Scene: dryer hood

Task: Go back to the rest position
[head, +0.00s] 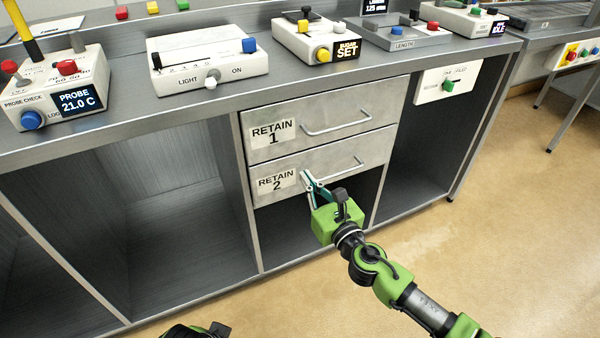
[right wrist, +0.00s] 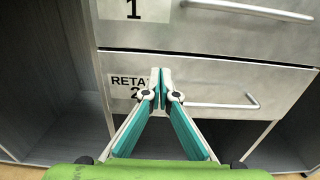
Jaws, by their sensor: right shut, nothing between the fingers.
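My right gripper (head: 306,174) is shut and empty, in front of the drawer labelled RETAIN 2 (head: 292,187), close to its label. In the right wrist view the shut fingertips (right wrist: 160,72) overlap the label of RETAIN 2 (right wrist: 200,75), to the left of its handle (right wrist: 240,104). I cannot tell whether the fingertips touch the drawer front. The right arm (head: 400,290) reaches in from the lower right. A dark and green part of my own body shows at the bottom edge; my left gripper is not seen.
The drawer RETAIN 1 (head: 350,110) sits above RETAIN 2; both look shut. Open compartments (head: 165,240) flank the drawers. The bench top (head: 125,100) carries several control boxes, including the LIGHT box (head: 207,62) and a SET box (head: 316,42). The floor (head: 500,230) at right is clear.

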